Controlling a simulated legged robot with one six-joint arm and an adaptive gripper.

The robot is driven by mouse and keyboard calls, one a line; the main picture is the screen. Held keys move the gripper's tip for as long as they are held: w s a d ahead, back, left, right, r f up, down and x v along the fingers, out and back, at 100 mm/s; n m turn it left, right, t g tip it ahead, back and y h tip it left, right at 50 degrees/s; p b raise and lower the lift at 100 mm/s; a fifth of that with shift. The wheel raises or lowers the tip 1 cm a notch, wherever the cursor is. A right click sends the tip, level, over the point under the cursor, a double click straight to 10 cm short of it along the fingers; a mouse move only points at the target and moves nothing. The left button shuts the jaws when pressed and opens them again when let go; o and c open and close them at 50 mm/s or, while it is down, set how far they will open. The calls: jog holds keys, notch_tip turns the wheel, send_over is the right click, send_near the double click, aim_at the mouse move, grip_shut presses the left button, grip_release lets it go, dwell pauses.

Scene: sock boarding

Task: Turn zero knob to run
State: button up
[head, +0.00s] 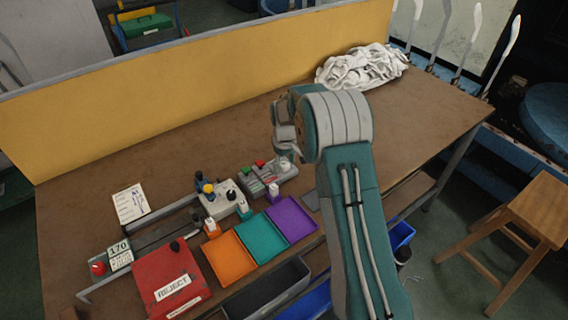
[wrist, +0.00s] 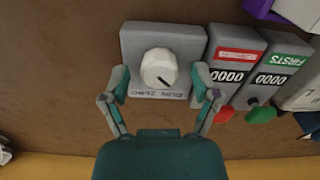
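The zero knob (wrist: 159,68) is a round white knob with a dark pointer line, on a grey box (wrist: 135,40) in the wrist view. The pointer is toward the lower right there. Lettering on the box's near edge (wrist: 158,94) appears upside down and is hard to read. My gripper (wrist: 161,82) is open, with one finger left and one right of the knob, both apart from it. In the head view my gripper (head: 284,140) is above the grey box (head: 289,172), and partly hides it. The exact height over the knob is unclear.
Two counters reading 0000, one with a red label (wrist: 234,75) and one with a green label (wrist: 276,75), stand close right of the box in the wrist view. Orange (head: 230,258), teal (head: 261,240) and purple (head: 291,220) trays lie along the bench front. White cloth (head: 362,68) lies behind.

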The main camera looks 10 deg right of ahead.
aim_at(284, 164)
notch_tip(284, 164, up, 12)
dwell(0.6)
jog(key=s+r+m+t, duration=0.3)
jog(key=s+r, duration=1.2)
jog(key=s, duration=0.2)
jog(key=s+f+m+t, duration=0.1)
jog(key=s+m+t, duration=0.1)
jog(key=s, duration=1.7)
jog(key=shift+f+m+t, duration=0.25)
jog(key=shift+m+t, duration=0.05)
jog(key=shift+m, duration=0.2)
